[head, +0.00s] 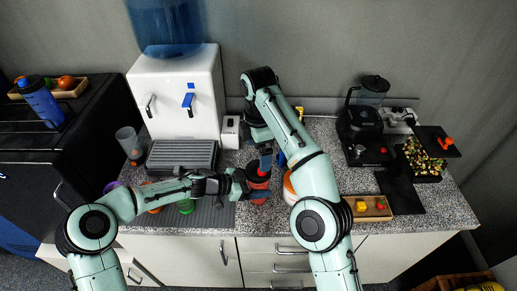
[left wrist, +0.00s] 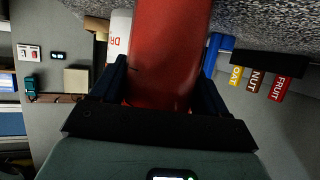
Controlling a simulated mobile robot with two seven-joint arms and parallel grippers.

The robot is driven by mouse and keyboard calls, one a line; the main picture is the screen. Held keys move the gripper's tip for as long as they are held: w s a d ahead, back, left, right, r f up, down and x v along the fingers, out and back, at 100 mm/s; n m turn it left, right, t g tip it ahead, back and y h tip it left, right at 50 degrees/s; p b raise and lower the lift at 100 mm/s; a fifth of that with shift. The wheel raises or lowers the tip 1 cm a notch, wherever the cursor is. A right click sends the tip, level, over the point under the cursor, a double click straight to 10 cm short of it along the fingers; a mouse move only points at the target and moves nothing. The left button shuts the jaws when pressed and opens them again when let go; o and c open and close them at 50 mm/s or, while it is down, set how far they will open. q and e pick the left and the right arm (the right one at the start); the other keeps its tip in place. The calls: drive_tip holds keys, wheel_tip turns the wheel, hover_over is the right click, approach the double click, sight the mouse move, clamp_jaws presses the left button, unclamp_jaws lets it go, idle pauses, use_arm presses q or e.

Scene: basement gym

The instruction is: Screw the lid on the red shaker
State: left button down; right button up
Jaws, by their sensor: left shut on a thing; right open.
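The red shaker (head: 258,174) stands on the counter near its front edge, in the middle of the head view. My left gripper (head: 249,188) is shut on its body from the left. In the left wrist view the red shaker (left wrist: 168,50) fills the space between the two fingers. My right gripper (head: 266,157) is open, directly above the shaker's top, with its fingers pointing down. The shaker's top is partly hidden by this gripper, so I cannot tell whether a lid sits on it.
A white water dispenser (head: 178,92) stands behind on the left. A white-and-orange tub (head: 290,186) is close to the shaker's right. A blender (head: 368,105) and a wooden tray (head: 370,215) are farther right. A dark ribbed mat (head: 215,217) lies left of the shaker.

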use_arm(q)
unclamp_jaws()
drive_tip(key=shift+a, duration=0.1)
drive_tip(key=v, duration=1.3)
drive_tip(key=shift+r, duration=0.2)
drive_tip(key=shift+s+f, duration=0.1)
